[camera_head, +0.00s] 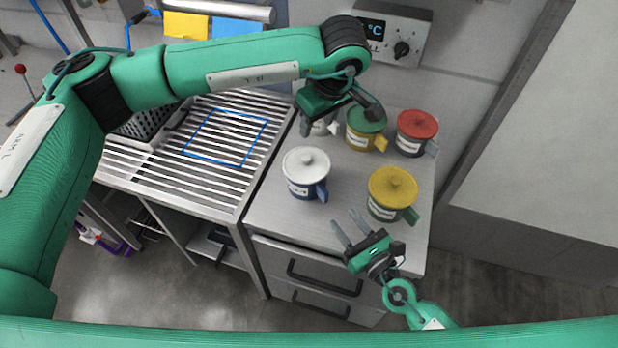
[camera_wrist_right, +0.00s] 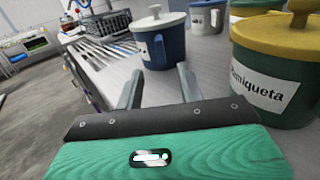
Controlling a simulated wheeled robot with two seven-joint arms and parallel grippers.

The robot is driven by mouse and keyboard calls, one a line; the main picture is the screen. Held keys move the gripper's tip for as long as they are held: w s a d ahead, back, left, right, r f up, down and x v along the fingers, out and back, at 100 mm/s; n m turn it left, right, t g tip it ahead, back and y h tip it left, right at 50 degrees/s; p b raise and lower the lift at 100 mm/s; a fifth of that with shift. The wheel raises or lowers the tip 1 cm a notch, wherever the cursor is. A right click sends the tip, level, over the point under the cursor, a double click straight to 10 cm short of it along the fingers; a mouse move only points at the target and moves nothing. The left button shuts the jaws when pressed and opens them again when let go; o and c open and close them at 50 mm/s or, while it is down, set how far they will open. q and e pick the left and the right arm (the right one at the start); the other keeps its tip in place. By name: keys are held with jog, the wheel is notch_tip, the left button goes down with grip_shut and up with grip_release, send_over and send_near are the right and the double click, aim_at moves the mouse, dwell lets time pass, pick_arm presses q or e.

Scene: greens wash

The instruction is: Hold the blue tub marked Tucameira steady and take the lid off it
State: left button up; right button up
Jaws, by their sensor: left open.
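The blue tub (camera_head: 302,191) stands upright on the steel counter with its white knobbed lid (camera_head: 306,160) on. Its label is too small to read. It also shows in the right wrist view (camera_wrist_right: 170,48), beyond the fingertips. My left gripper (camera_head: 339,115) is open above the back of the counter, behind and to the right of the blue tub, over a partly hidden pale tub (camera_head: 322,128). My right gripper (camera_head: 349,227) is open and empty at the counter's front, in front and to the right of the blue tub; its two fingers (camera_wrist_right: 160,85) stand apart.
A green tub with a yellow lid (camera_head: 392,186), its label ending in "miqueta", stands right of the blue one. A yellow tub with a green lid (camera_head: 366,121) and a red-lidded tub (camera_head: 416,125) stand behind. A slatted drainer (camera_head: 205,165) lies left.

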aim_at(327, 198)
jog(key=x, duration=0.9)
jog(key=shift+w+a, duration=0.1)
jog(key=shift+w, duration=0.2)
grip_shut()
